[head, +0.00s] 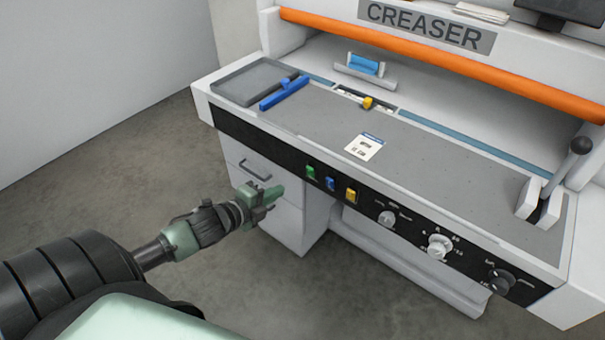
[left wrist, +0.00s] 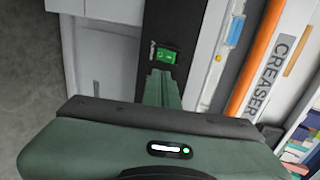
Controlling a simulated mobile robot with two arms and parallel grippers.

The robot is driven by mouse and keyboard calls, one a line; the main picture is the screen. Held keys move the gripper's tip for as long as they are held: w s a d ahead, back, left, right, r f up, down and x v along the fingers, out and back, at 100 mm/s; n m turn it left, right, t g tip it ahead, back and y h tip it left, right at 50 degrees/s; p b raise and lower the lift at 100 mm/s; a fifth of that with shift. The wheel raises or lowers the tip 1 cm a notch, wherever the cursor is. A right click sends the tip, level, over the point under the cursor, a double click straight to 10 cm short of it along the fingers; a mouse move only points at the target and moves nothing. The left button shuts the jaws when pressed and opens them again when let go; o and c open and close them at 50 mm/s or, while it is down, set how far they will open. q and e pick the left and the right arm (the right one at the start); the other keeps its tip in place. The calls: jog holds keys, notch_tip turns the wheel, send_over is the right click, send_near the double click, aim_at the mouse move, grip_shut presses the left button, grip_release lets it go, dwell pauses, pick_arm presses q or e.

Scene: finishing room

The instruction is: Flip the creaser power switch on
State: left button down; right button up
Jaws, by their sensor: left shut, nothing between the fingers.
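The creaser (head: 385,140) is a white machine with a grey bed and a black front panel. Its green switch (head: 310,172) is at the left of a row with a blue switch (head: 330,184) and a yellow one (head: 350,195). The green switch (left wrist: 166,55) also shows in the left wrist view, just beyond my fingertips, with small white marks. I cannot tell which way it is set. My left gripper (head: 274,193) is shut and empty, left of the green switch and seemingly a little short of the panel. My right gripper is not in view.
Three knobs (head: 437,246) sit along the panel to the right. A white drawer cabinet (head: 252,168) stands under the bed, behind my left gripper. On the bed are a grey tray (head: 225,88), a blue-handled tool (head: 285,92) and a label card (head: 364,147). A lever (head: 578,150) stands at right.

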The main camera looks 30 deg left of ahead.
pick_arm(q)
send_near(310, 170)
notch_tip(310, 170, down, 3)
jog(key=w, duration=0.2)
jog(key=w+p, duration=0.1)
jog(key=w, duration=0.1)
jog(key=shift+w, duration=0.3)
jog(key=shift+w+d, duration=0.1)
jog(key=shift+w, duration=0.7)
jog(key=shift+r, duration=0.1)
jog(key=shift+w+r+g+p, duration=0.3)
jog(key=shift+r+p, duration=0.15)
jog(key=shift+p, duration=0.35)
jog(key=shift+w+d, duration=0.1)
jog(key=shift+f, duration=0.35)
jog(key=shift+r+p, duration=0.9)
